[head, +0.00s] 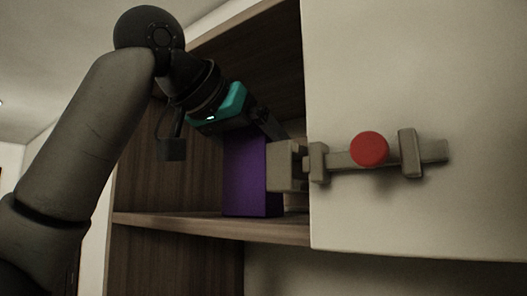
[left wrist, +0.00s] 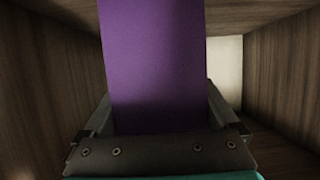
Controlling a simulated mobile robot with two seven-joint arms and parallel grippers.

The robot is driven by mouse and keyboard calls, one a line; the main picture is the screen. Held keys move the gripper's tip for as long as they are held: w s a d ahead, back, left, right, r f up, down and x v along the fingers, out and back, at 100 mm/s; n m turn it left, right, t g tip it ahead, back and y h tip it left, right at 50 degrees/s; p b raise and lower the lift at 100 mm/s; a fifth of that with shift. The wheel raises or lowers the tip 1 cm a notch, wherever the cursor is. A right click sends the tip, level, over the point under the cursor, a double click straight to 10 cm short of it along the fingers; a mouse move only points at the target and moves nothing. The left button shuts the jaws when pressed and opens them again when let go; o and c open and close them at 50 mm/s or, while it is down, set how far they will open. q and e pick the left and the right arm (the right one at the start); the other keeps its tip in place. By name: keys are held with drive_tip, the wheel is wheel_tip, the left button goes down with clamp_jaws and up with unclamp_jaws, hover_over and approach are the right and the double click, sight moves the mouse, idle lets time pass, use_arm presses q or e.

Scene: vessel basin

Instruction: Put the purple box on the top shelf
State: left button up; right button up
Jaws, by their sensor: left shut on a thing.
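The purple box (head: 246,176) is upright inside the open wooden shelf compartment, its bottom at or just above the shelf board (head: 215,224). I cannot tell whether it touches the board. My left gripper (head: 262,130) reaches in from the left at the box's upper part. In the left wrist view the purple box (left wrist: 158,65) stands between the two fingers of my left gripper (left wrist: 160,115), which is shut on it. Part of the box is hidden by the gripper in the head view. My right gripper is not in view.
A pale cabinet door (head: 420,80) covers the right side, with a grey latch bar (head: 345,158) and a red round knob (head: 369,149). The latch's left end is close beside the box. The compartment's left wall (head: 140,160) has some free room beside the box.

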use_arm(q)
drive_tip(key=o, duration=1.1)
drive_tip(key=shift+f, duration=0.1)
drive_tip(key=shift+o, duration=0.3)
drive_tip(key=b+v, duration=0.2)
drive_tip(key=v, duration=1)
drive_tip(key=shift+r, duration=0.25)
